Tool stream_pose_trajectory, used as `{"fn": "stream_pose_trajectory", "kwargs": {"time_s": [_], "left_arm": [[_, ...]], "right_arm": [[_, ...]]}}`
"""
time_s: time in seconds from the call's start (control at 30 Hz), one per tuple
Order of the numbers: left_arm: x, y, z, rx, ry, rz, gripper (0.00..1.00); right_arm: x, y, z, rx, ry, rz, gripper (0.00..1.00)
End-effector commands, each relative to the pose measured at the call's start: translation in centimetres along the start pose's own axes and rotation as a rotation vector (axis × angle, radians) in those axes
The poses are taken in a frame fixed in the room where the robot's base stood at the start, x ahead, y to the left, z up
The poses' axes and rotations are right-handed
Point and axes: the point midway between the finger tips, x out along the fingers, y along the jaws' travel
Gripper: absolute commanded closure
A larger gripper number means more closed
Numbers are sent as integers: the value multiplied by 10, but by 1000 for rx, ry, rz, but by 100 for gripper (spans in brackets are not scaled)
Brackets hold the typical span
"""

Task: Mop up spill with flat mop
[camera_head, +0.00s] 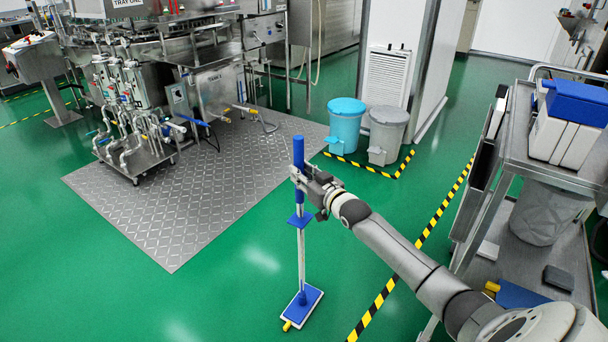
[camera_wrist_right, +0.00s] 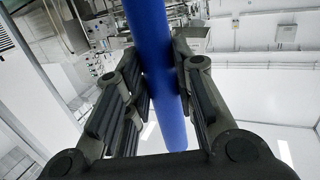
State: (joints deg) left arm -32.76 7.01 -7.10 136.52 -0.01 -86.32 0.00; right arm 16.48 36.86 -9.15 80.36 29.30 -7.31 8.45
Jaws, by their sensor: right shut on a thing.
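The flat mop (camera_head: 302,250) stands upright on the green floor (camera_head: 225,275), with a blue upper handle, a white lower pole and a blue flat head (camera_head: 303,306). My right gripper (camera_head: 300,178) is shut on the handle, below its top end. In the right wrist view the blue handle (camera_wrist_right: 160,75) runs between the dark finger pads of the right gripper (camera_wrist_right: 162,85). No spill stands out clearly; pale patches on the floor look like reflections, but I cannot tell for sure. My left gripper is not in view.
A metal floor plate (camera_head: 190,195) with the washer machine lies at the left. A blue bin (camera_head: 346,125) and a grey bin (camera_head: 385,135) stand behind the mop. A steel cart (camera_head: 500,200) is at the right, beyond yellow-black floor tape (camera_head: 425,235). Green floor is clear left of the mop head.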

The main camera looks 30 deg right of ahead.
Motion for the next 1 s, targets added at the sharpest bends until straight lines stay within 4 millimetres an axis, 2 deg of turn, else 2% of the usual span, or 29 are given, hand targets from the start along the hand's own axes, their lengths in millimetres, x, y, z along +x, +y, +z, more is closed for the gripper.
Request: {"fn": "stream_pose_trajectory", "kwargs": {"time_s": [0.2, 0.6, 0.97, 1.0], "left_arm": [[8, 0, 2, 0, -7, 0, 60], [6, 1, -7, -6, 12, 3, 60], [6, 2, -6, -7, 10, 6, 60], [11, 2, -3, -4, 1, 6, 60]], "right_arm": [[5, -3, 0, 6, -2, -2, 99], [14, -7, -3, 9, -1, -2, 99], [13, -7, -4, 9, -1, -2, 99], [12, -6, -5, 9, -1, -2, 99]]}}
